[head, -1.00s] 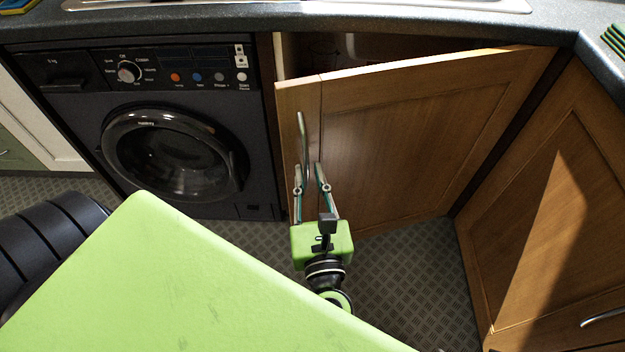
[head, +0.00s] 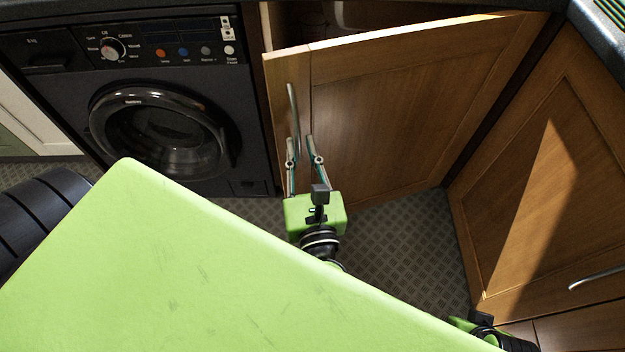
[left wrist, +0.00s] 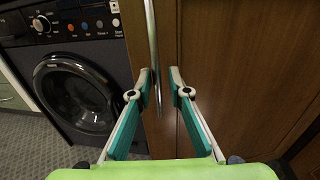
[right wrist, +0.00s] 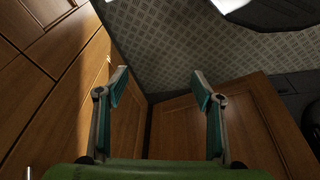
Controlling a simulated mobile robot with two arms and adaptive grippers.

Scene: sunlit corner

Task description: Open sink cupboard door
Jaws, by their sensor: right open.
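The wooden sink cupboard door (head: 400,110) stands ajar, its left edge swung out beside the washing machine, with a dark gap along its top. A slim metal bar handle (head: 293,105) runs upright near that left edge; it also shows in the left wrist view (left wrist: 153,45). My left gripper (head: 299,140) is at the handle's lower part. In the left wrist view its fingers (left wrist: 159,82) are spread, with the handle between the tips, nearer the left finger. Contact is unclear. My right gripper (right wrist: 159,83) is open and empty near wooden panels; its body shows at the head view's lower right.
A black washing machine (head: 150,100) stands left of the door. Another wooden cupboard door (head: 540,180) with a metal handle (head: 597,278) is at right. Patterned floor (head: 400,260) lies in front. My green body covers the lower head view.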

